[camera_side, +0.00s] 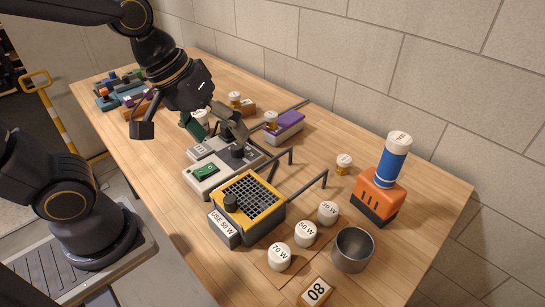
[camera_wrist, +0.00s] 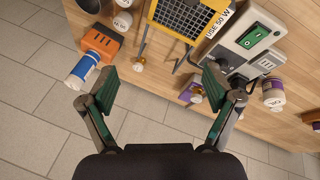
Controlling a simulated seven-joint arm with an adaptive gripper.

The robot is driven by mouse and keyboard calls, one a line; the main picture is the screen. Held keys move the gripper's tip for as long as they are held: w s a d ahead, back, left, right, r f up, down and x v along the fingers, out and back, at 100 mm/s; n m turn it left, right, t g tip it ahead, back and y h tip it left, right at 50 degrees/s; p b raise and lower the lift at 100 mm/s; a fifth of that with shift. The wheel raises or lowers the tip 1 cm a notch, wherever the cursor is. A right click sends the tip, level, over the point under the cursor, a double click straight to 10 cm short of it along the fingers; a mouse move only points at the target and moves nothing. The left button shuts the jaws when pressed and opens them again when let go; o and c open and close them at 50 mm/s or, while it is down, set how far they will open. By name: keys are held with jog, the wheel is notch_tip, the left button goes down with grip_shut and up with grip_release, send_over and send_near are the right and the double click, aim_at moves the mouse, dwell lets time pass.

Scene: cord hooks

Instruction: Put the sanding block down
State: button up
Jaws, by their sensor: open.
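A small tan block marked 80 (camera_side: 316,291), which may be the sanding block, lies at the front edge of the table in the side view. I cannot confirm it from its look. My gripper (camera_side: 216,128) is over the far side of the grey switch box in the side view, well apart from that block. In the wrist view my gripper (camera_wrist: 163,84) has its two green-padded fingers spread wide. Nothing is held between them; I see floor tiles and the table edge there.
A yellow grille unit (camera_side: 250,200) reading USE 50 W stands beside the grey switch box (camera_side: 205,173).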

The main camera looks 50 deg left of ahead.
jog(key=s+a+r+m+t+y, duration=0.1)
jog(key=s+a+r+m+y, duration=0.1)
jog(key=s+a+m, duration=0.2)
jog(key=a, duration=0.3)
jog(key=shift+r+m, duration=0.2)
jog(key=shift+m, duration=0.1)
dwell(0.7)
